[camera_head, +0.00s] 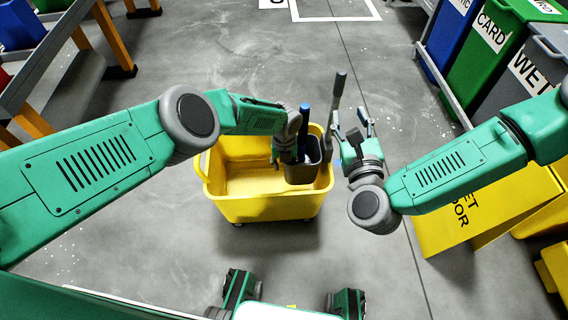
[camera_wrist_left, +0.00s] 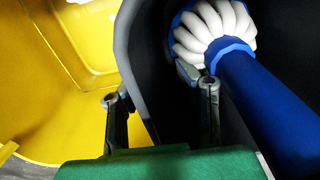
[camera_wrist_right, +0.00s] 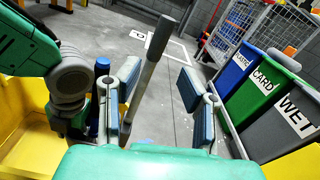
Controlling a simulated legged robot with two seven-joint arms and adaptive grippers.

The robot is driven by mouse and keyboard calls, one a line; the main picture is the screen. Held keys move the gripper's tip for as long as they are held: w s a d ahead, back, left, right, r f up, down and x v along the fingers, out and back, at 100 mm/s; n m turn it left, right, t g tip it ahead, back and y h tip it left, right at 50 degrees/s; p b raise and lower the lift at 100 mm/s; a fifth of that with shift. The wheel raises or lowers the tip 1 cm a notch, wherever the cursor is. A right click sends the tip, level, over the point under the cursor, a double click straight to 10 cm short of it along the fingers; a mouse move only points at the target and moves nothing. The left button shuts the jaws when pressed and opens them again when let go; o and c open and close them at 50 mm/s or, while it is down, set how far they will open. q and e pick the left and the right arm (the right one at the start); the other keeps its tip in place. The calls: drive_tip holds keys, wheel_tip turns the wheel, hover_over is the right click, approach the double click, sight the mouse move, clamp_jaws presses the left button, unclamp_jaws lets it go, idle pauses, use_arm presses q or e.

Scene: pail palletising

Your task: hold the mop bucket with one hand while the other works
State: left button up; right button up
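The yellow mop bucket (camera_head: 262,208) stands on the floor in the middle of the head view. A dark grey wringer (camera_head: 303,173) sits at its right side, with a grey lever (camera_head: 335,100) rising upright. A blue-handled mop with a white head (camera_wrist_left: 215,28) is in the wringer. My left gripper (camera_head: 287,152) is at the wringer; in the left wrist view its fingers (camera_wrist_left: 160,105) are on either side of the wringer's wall, and contact is unclear. My right gripper (camera_head: 358,130) is open and empty beside the lever, which shows beyond its fingers in the right wrist view (camera_wrist_right: 148,75).
Yellow wet-floor signs (camera_head: 450,215) lie at the right. Blue, green and grey bins (camera_head: 490,40) line the upper right. A rack with orange posts (camera_head: 112,35) stands at the upper left. The floor beyond the bucket is clear.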

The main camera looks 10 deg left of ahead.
use_arm(q)
clamp_jaws()
